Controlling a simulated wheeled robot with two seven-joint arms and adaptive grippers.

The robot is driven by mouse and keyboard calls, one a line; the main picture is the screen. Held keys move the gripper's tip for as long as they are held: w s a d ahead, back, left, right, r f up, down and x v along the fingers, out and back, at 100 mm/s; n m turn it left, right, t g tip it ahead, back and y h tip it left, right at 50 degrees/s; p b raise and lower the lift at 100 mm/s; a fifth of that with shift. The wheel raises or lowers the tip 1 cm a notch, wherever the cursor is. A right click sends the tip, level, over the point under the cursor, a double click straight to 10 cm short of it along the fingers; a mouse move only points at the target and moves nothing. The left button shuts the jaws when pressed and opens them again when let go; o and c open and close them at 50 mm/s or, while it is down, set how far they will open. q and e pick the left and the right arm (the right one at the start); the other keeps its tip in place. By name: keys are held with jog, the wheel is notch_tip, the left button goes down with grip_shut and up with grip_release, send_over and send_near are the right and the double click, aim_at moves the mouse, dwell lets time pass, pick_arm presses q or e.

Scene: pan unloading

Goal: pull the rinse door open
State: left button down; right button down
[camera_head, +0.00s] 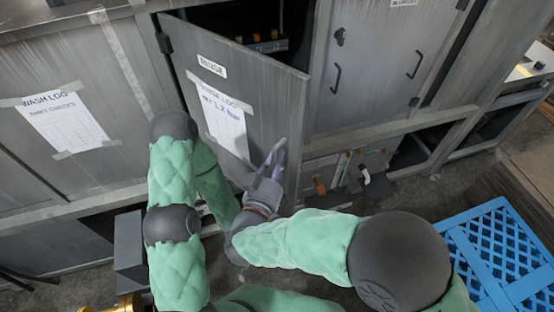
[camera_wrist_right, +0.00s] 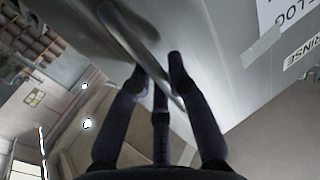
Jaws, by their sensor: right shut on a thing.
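The rinse door (camera_head: 262,105) is a grey metal door with a "RINSE" label and a taped log sheet (camera_head: 224,118). It stands partly open, swung out on its left-side hinge, with the dark cabinet inside showing above its top edge. My right gripper (camera_head: 274,158) is at the door's lower right, near its free edge. In the right wrist view, my right gripper's fingers (camera_wrist_right: 145,50) are closed around the bar of the door handle (camera_wrist_right: 128,36). The handle is mostly hidden by the gripper in the head view. My left forearm bends down behind my right wrist, and my left gripper is hidden.
Several small coloured items (camera_head: 262,42) sit inside the cabinet. A closed door (camera_head: 376,62) with handles stands to the right. A wash log (camera_head: 62,122) is taped on the left panel. A blue crate (camera_head: 500,255) lies at the lower right.

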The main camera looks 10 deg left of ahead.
aim_at(282, 123)
jog(key=c, duration=1.2)
grip_release()
jog(key=shift+d, duration=0.1)
jog(key=shift+o, duration=0.2)
notch_tip(282, 123, up, 10)
